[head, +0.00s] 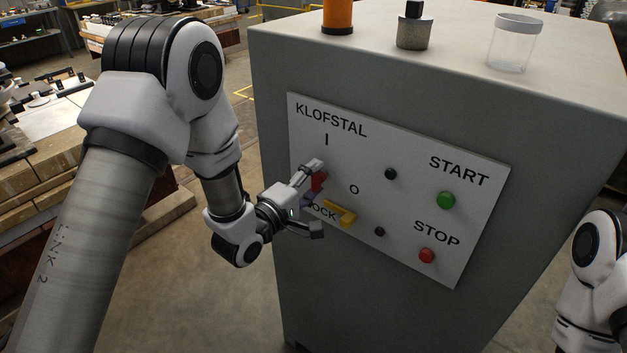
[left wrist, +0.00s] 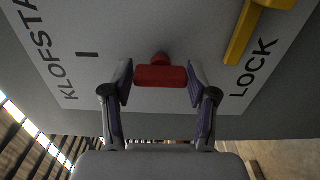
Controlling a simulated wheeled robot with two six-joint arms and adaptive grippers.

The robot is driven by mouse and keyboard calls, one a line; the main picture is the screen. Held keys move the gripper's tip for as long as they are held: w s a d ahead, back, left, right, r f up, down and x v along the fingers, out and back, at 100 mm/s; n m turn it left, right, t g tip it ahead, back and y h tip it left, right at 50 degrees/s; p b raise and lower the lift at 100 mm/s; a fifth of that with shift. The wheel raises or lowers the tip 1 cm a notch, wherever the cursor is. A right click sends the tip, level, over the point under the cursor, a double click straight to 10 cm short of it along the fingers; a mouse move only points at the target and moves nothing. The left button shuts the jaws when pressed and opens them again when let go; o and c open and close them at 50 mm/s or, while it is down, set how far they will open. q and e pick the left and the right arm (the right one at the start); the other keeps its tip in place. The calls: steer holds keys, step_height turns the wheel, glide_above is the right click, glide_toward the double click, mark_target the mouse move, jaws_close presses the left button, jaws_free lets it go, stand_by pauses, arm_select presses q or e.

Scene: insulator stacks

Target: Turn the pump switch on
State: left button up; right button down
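A grey cabinet bears a white panel (head: 405,178) marked KLOFSTAL, I, O, LOCK, START and STOP. No label reads pump. A red switch handle (head: 319,181) sits below the I mark, partly hidden by my left gripper (head: 312,198). In the left wrist view the red handle (left wrist: 160,76) lies between the two spread fingers of my left gripper (left wrist: 160,84), with a gap on each side. A yellow handle (head: 341,213) is beside the word LOCK; it also shows in the left wrist view (left wrist: 258,30). My right gripper is out of view.
The panel also has a green button (head: 446,200), a red button (head: 427,256) and two black knobs. On the cabinet top stand an orange cylinder (head: 338,14), a grey weight (head: 413,30) and a clear jar (head: 514,43). A cluttered workbench is at left.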

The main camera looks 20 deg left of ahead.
arm_select(q)
steer(key=shift+s, duration=0.1)
steer(key=v, duration=0.7)
steer(key=shift+s+a, duration=0.1)
steer(key=shift+s, duration=0.05)
stand_by(0.3)
